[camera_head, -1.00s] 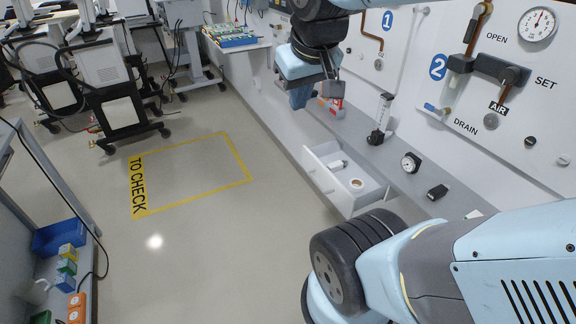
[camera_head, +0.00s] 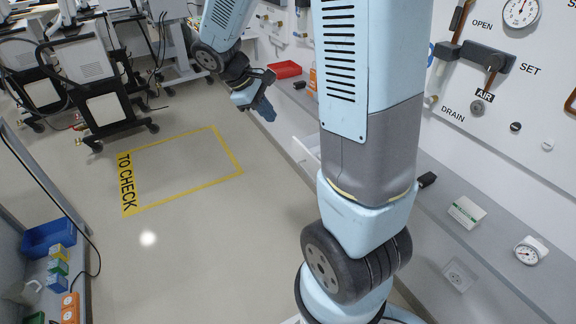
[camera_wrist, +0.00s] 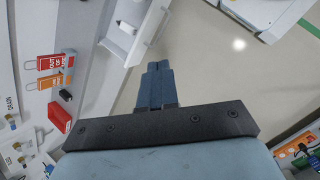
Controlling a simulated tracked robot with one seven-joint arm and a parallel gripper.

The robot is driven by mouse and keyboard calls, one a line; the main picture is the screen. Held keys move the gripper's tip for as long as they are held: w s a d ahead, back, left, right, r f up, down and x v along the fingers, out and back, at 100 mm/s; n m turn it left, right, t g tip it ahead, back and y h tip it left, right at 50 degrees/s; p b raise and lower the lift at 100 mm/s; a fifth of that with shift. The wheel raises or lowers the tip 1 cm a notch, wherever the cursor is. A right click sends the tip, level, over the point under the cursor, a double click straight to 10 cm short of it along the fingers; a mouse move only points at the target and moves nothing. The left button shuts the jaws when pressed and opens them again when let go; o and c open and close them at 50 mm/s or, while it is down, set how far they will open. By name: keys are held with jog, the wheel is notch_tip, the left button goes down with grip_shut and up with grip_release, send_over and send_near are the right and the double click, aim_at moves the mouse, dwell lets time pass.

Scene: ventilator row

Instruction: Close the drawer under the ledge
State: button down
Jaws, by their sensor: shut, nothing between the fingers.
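The white drawer (camera_wrist: 146,36) under the grey ledge (camera_wrist: 98,52) stands open in the wrist view, at the top, with a small white item (camera_wrist: 127,28) inside. In the head view only a sliver of the drawer (camera_head: 307,149) shows; my arm hides the rest. My gripper (camera_head: 266,110) is shut and empty, out over the floor side of the ledge. In the wrist view its blue fingers (camera_wrist: 155,68) point toward the floor just beside the drawer's front, with no clear contact.
The yellow-marked floor area (camera_head: 185,170) is clear.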

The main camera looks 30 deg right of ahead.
jog(key=w+a+f+n+h, duration=0.15)
jog(key=w+f+n, duration=0.25)
jog(key=f, duration=0.7)
jog(key=w+f+n+h, duration=0.2)
jog(key=w+f+n, duration=0.2)
jog(key=f, duration=0.8)
jog(key=s+d+f, duration=0.1)
jog(key=d+f, duration=0.4)
jog(key=d, duration=0.6)
jog(key=shift+s+d+g, duration=0.2)
jog(key=shift+g, duration=0.2)
jog(key=shift+h, duration=0.25)
